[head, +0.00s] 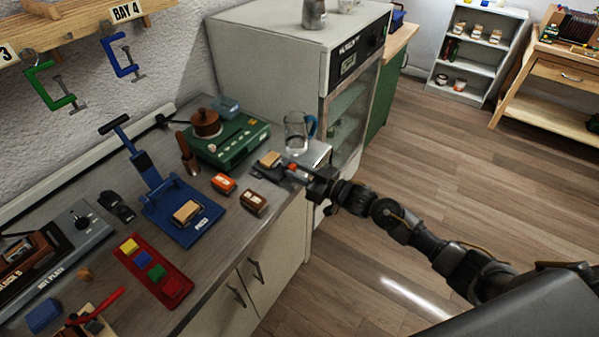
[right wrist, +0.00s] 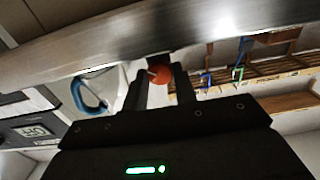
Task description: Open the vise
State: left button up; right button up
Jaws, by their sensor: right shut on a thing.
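The vise (head: 262,173) is a small dark grey fixture at the front right edge of the counter in the head view. A pale wooden block (head: 270,159) sits at it; I cannot tell how tightly its jaws hold the block. My right gripper (head: 300,171) is at the vise's right side, over the counter edge. In the right wrist view, its two fingers (right wrist: 158,85) are shut on a round orange-red knob (right wrist: 159,73), which appears to belong to the vise. The rest of the vise is mostly hidden there. My left gripper is not in view.
A glass jug with a blue handle (head: 296,133) stands close behind the vise. Open floor (head: 430,160) lies right of the counter.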

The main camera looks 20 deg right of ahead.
jog(key=n+b, duration=0.2)
jog(key=n, duration=0.3)
jog(key=shift+f, duration=0.15)
jog(key=shift+n+b, duration=0.7)
jog(key=shift+n, duration=1.4)
jog(key=o, duration=1)
jog(key=shift+c, duration=0.2)
jog(key=shift+s, duration=0.1)
